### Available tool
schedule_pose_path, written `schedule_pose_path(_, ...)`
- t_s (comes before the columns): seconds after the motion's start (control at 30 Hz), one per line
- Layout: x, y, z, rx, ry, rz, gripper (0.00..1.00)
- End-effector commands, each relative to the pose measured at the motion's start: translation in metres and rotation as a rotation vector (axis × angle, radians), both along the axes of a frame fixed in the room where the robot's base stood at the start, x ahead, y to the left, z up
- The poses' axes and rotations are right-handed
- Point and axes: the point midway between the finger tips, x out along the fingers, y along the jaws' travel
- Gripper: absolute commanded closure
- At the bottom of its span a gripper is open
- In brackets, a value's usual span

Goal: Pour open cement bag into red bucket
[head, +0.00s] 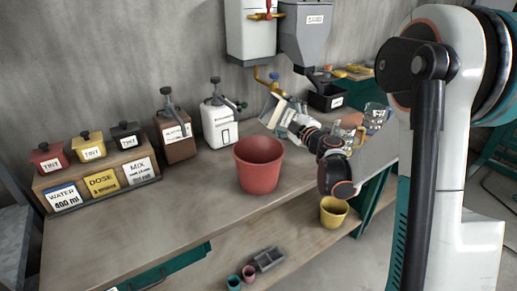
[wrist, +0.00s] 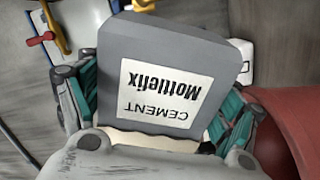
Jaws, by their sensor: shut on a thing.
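The cement bag is grey with a white label reading "CEMENT Mottlefix"; it fills the middle of the wrist view (wrist: 150,50), its label upside down there. In the head view the bag (head: 269,108) is tilted, above the bench behind and right of the bucket. My gripper (wrist: 155,98) is shut on the bag, teal fingers on both sides; in the head view it shows partly (head: 290,116). The red bucket (head: 258,172) stands upright on the bench, apart from the bag; part of it shows at the wrist view's right edge (wrist: 290,110). The bag's mouth and bucket's contents cannot be made out.
A white bottle (head: 219,124) and a brown pump container (head: 175,138) stand behind the bucket. Tint tins and a sign rack (head: 100,187) are at left. Glass jugs (head: 375,115) stand beyond my arm. The bench front left (head: 150,235) is clear. A yellow bucket (head: 334,213) is below.

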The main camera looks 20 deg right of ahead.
Motion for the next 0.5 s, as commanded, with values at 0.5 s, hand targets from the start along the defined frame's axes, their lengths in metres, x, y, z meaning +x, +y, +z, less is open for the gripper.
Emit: schedule_pose_path(0.5,-0.0002,0.0014,-0.0010,-0.060,-0.012,-0.001,0.63)
